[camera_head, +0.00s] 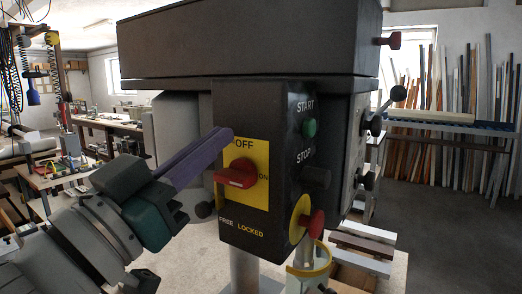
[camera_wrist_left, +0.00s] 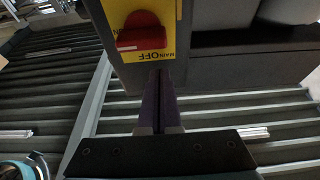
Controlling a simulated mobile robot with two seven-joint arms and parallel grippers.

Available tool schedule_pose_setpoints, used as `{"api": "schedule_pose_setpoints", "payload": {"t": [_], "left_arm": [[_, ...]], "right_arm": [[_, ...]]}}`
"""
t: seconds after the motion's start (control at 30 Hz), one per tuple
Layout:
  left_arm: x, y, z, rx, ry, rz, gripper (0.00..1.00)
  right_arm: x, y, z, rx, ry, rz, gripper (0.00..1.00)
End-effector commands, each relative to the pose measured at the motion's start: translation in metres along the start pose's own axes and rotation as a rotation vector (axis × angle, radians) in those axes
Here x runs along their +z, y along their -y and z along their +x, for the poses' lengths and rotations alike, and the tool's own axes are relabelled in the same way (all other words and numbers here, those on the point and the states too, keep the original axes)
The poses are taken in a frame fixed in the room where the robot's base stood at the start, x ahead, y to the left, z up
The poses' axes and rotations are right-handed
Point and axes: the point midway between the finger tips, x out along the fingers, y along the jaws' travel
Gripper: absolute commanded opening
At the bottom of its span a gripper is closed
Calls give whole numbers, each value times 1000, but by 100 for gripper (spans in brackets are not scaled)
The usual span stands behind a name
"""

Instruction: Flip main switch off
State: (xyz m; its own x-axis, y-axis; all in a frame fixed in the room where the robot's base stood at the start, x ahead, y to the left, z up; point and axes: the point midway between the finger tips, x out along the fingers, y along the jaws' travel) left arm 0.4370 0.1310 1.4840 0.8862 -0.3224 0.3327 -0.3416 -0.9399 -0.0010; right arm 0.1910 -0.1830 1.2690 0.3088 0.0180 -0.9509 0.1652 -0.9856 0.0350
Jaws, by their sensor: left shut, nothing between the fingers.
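The main switch is a red rotary handle (camera_head: 237,177) on a yellow plate (camera_head: 238,155) on the dark machine's control box. Its handle lies roughly horizontal, with OFF printed above and ON to the right. In the left wrist view the red handle (camera_wrist_left: 141,36) is near the top, with the OFF label upside down below it. My left gripper (camera_head: 228,133) has purple fingers, shut and empty. Its tips are by the plate's upper left edge, above the handle, and apart from it. In the left wrist view the fingertips (camera_wrist_left: 158,74) are just below the OFF label; whether they touch the box is unclear.
The box's right face carries a green START button (camera_head: 309,129), a dark STOP button (camera_head: 316,178) and a red emergency knob (camera_head: 313,223). The bulky machine housing (camera_head: 250,45) overhangs above. Boards (camera_head: 360,244) lie at lower right. Open floor shows farther right.

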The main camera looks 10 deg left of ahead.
Motion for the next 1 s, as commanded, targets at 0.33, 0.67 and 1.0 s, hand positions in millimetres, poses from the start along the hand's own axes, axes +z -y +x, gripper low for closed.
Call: {"api": "schedule_pose_setpoints", "payload": {"t": [0.33,0.67,1.0], "left_arm": [[28,0,-11,-1,2,-1,0],[28,0,-11,-1,2,-2,0],[28,3,-12,-20,1,-57,0]], "right_arm": [[1,1,4,-3,1,3,50],[1,1,4,-3,2,3,50],[0,1,1,-3,2,2,50]]}}
